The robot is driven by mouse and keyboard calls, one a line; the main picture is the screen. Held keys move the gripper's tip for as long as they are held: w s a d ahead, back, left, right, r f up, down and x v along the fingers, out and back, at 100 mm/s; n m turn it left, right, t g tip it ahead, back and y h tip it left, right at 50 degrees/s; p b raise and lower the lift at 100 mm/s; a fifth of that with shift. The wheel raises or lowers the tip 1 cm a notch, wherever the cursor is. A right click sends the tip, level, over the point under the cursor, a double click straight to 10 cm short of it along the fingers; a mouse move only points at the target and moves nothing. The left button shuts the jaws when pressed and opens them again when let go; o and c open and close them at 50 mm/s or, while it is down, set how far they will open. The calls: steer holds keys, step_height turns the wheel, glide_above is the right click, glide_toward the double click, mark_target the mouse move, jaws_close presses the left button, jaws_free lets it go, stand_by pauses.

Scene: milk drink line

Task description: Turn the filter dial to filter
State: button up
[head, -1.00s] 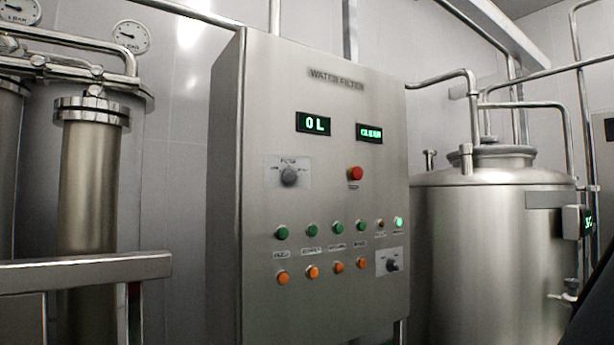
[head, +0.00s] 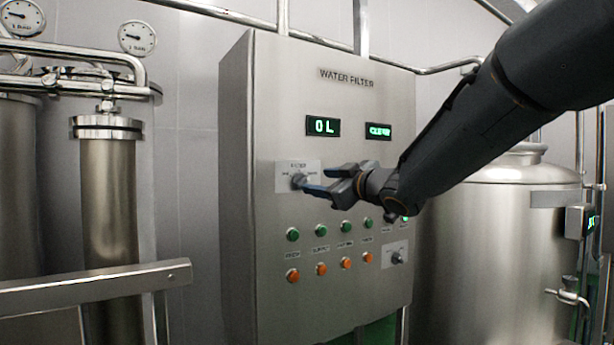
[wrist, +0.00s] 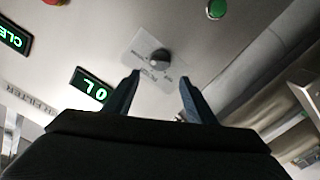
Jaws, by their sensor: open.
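The filter dial (head: 299,181) is a grey knob on a pale label plate at the upper left of the steel water filter panel (head: 347,103). In the wrist view the dial (wrist: 160,57) is ahead of my fingertips, between their lines. My gripper (head: 322,182) is open and empty, just right of the dial in the head view. In the wrist view its two fingers (wrist: 160,88) are spread apart, with a visible gap to the dial. The dial's pointer direction is too small to read surely.
Green displays (head: 323,126) read "0 L" and "CLEAN". Green buttons (head: 292,234) and orange buttons (head: 292,275) lie below the dial. A second dial (head: 397,257) is at lower right. My arm hides the red button's place. A rail (head: 95,287) stands at left.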

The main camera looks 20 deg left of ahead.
mark_target(303, 180)
steer(key=p+x, duration=0.2)
steer(key=x, duration=0.5)
steer(key=shift+w+f, duration=0.1)
steer(key=shift+w, duration=0.1)
steer(key=c, duration=1.1)
steer(key=shift+o, duration=0.2)
